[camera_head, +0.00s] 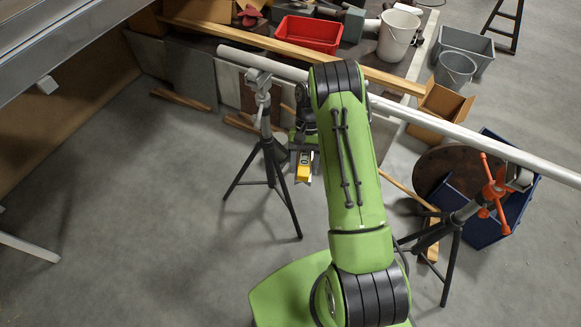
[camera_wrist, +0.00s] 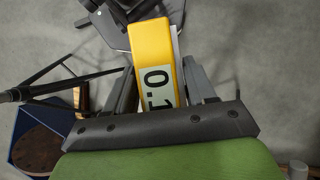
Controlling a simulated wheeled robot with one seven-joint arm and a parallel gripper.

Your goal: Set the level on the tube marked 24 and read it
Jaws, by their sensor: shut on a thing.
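A long pale grey tube (camera_head: 446,127) runs from upper left to lower right, resting on two black tripod stands, the left one (camera_head: 268,140) and the right one (camera_head: 458,216). My arm hides part of the tube; no number 24 is readable on it. The yellow level (camera_head: 303,172) is below the tube in the head view, right of the left stand. In the wrist view my gripper (camera_wrist: 161,85) is shut on the level (camera_wrist: 150,40), a finger on each side. Its display shows "0.1", partly covered at the lower edge by the gripper.
A red bin (camera_head: 309,34), white bucket (camera_head: 397,36) and boards crowd the back.

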